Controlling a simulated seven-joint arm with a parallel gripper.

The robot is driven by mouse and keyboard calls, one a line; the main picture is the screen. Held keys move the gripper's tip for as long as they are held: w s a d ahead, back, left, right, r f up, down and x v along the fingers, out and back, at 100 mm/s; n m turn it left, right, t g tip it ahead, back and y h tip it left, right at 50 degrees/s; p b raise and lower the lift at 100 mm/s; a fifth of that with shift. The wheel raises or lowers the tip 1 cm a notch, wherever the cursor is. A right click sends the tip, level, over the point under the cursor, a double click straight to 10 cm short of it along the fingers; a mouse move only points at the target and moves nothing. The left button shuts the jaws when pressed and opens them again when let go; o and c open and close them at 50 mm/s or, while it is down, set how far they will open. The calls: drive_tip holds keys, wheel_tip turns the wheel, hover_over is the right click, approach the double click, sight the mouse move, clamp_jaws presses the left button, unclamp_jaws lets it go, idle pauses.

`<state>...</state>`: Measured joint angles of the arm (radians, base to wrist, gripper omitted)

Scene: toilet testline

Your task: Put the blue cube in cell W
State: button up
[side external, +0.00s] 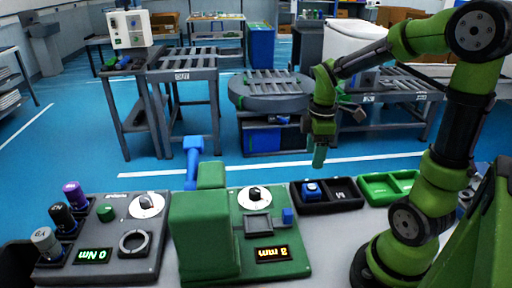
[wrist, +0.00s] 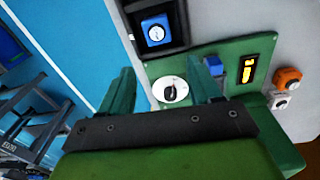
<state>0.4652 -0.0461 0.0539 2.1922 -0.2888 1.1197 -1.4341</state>
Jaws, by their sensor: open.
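The blue cube (side external: 312,188) sits in the left cell of a black two-cell tray (side external: 327,207). In the wrist view the blue cube (wrist: 157,30) shows a white mark on its top and lies beyond my fingertips. The tray's right cell (side external: 342,190) looks empty apart from a white marking, too small to read surely as W. My gripper (side external: 319,160) hangs above and behind the tray in the side view, pointing down. In the wrist view my gripper (wrist: 165,85) has its fingers apart with nothing held between them.
A green panel (side external: 290,262) with a dial and display stands left of the tray, beside a tall green block (side external: 205,235). A green tray (side external: 385,183) lies to the right. A grey panel (side external: 140,265) with several knobs is at far left.

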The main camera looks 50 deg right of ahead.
drive_tip(key=s+a+r+m+t+y, duration=0.1)
drive_tip(key=s+a+r+m+t, duration=0.1)
drive_tip(key=a+m, duration=0.4)
drive_tip(key=s+a+r+m+t+y, duration=0.1)
drive_tip(key=a+r+m+t, duration=0.3)
drive_tip(key=a, duration=0.5)
wheel_tip(320, 180, up, 3)
drive_tip(key=shift+s+r+m+t, duration=0.15)
drive_tip(key=shift+s+m+t, duration=0.25)
drive_tip(key=shift+m, duration=0.7)
